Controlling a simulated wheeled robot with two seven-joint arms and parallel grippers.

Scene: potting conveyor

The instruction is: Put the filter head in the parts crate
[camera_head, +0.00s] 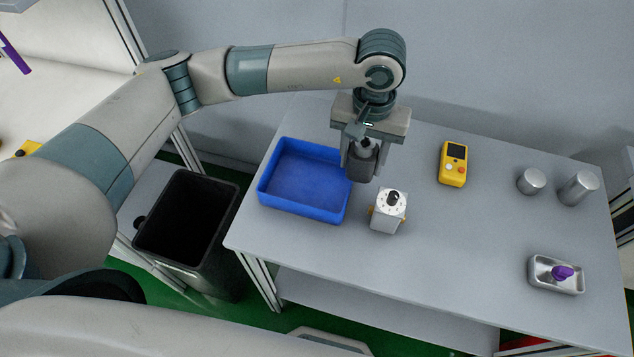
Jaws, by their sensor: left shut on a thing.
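My left gripper (364,163) points down above the grey table, at the right edge of the blue crate. It is shut on a dark grey cylindrical part, which looks like the filter head (362,166), and holds it upright. Part of the filter head is hidden by the fingers. The blue parts crate (300,210) stands at the table's left end and its visible floor is empty. My right gripper is not in view.
A white box with a black knob (386,217) stands just in front of the gripper. A yellow handheld device (453,164), two metal cylinders (531,181) (578,189) and a metal tray (571,287) with a purple item are further right. A black bin (186,228) stands left of the table.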

